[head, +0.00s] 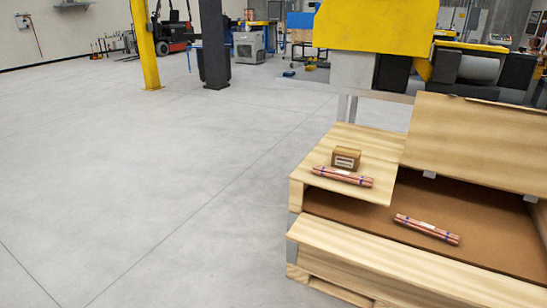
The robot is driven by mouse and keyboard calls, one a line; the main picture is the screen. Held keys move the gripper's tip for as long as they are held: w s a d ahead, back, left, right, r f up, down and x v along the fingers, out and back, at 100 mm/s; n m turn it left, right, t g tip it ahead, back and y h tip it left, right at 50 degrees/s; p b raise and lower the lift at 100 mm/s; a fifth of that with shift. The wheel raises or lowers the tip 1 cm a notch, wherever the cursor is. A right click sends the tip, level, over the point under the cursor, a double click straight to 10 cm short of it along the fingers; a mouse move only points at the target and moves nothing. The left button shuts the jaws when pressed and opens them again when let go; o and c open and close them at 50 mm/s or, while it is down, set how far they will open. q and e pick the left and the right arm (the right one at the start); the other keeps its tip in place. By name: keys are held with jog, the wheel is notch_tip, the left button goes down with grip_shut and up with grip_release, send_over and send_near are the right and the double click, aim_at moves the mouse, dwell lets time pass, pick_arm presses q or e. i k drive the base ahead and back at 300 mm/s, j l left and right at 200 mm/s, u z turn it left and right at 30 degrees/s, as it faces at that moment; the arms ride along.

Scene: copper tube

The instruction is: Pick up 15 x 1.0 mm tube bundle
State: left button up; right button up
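Two copper tube bundles show in the head view, each tied with blue bands and bearing a white label. One bundle (343,176) lies on the light wooden board at the left part of the crate, just in front of a small brown box. The other bundle (427,229) lies lower, on the brown surface inside the crate. The labels are too small to read, so I cannot tell which bundle is the 15 x 1.0 mm one. Neither of my grippers is in view.
The wooden crate (400,262) stands at the lower right, with a lid panel (480,135) at its back. The small box (346,158) sits on its board (375,192). A yellow machine (375,25) stands behind. Open grey floor (150,180) fills the left.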

aim_at(337, 174)
jog(key=i+j+u, duration=0.3)
jog(key=i, duration=0.45)
jog(key=i+u, duration=0.3)
jog(key=i, duration=0.4)
jog(key=i+z, duration=0.35)
jog(key=i+j+z, duration=0.2)
jog(key=i+z, duration=0.2)
jog(key=i+j+z, duration=0.35)
jog(key=l, duration=0.1)
